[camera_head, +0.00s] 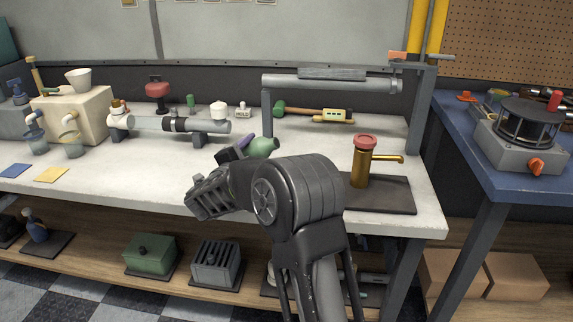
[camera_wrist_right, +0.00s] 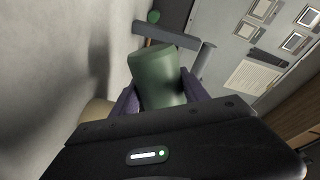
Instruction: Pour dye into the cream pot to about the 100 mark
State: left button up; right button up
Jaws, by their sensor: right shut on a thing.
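My right gripper (camera_head: 240,151) is above the front middle of the bench, its purple fingers shut on a green container (camera_head: 263,147). In the right wrist view the green container (camera_wrist_right: 158,80) sits between both fingers and looks tilted; its contents do not show. A small pale greyish-cream pot (camera_head: 73,147) stands at the left, below a spout of the cream block (camera_head: 88,118), well apart from my gripper. I cannot be sure it is the cream pot, and no marks are readable. My left gripper is not in view.
A blue-handled pot (camera_head: 36,143) stands left of the pale pot. Yellow (camera_head: 52,175) and blue (camera_head: 15,170) mats lie in front. A grey pipe (camera_head: 180,125) on supports lies between block and gripper. A brass pump (camera_head: 362,165) stands right. The front bench strip is clear.

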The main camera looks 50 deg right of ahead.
jog(key=shift+w+f+m, duration=0.15)
jog(key=shift+m, duration=0.75)
dwell(1.2)
jog(key=shift+s+d+r+m, duration=0.1)
jog(key=shift+s+r+m, duration=0.25)
jog(key=shift+r, duration=0.3)
jog(key=shift+s+d+r+m, duration=0.1)
jog(key=shift+r+m, duration=0.35)
jog(key=shift+r, duration=0.2)
dwell(0.7)
jog(key=shift+f+m, duration=0.15)
jog(key=shift+m, duration=0.55)
dwell(1.4)
jog(key=shift+a+n, duration=0.1)
jog(key=shift+n, duration=0.4)
jog(key=shift+w+a+f+n, duration=0.1)
jog(key=shift+w+f+n, duration=0.2)
jog(key=shift+f+n, duration=0.5)
jog(key=shift+f, duration=0.1)
